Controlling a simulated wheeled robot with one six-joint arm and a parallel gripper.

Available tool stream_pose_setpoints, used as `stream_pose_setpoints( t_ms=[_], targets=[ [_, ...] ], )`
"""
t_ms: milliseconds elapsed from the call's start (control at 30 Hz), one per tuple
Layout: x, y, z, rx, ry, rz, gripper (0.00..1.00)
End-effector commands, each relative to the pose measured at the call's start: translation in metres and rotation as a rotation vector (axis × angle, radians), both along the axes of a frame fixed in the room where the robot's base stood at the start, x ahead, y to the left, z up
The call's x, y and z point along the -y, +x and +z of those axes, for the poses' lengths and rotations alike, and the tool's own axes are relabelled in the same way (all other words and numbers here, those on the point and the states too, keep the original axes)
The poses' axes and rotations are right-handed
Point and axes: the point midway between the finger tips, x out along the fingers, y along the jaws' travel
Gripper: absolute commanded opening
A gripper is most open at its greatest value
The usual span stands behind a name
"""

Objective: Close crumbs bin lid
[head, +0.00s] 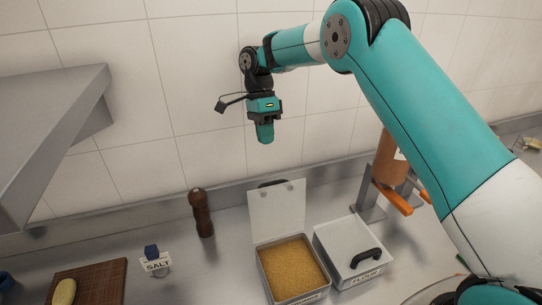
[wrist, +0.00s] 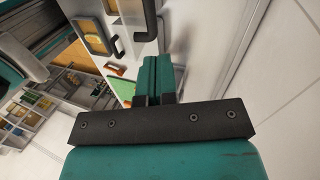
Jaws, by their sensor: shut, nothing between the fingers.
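The crumbs bin (head: 262,268) is a grey metal box full of golden crumbs on the counter in the head view. Its front label is partly cut off. Its white lid (head: 277,212) stands open and upright at the back edge, with a dark handle at its top. My gripper (head: 265,139) points down above and slightly left of the lid, apart from it, near the tiled wall. Its teal fingers are shut and empty; they also show in the wrist view (wrist: 157,63).
A closed flour bin (head: 345,246) with a black handle stands just right of the crumbs bin. A pepper mill (head: 202,214), a salt holder (head: 155,262) and a wooden board (head: 100,284) are left. A metal shelf (head: 55,120) juts out upper left.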

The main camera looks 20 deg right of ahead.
Motion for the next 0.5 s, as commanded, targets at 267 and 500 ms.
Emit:
stream_pose_setpoints(
  t_ms=[267,500],
  targets=[
    [0.003,-0.001,-0.030,-0.014,-0.038,-0.072,0.00],
    [0.004,-0.017,-0.064,-0.017,-0.038,-0.071,0.00]
  ],
)
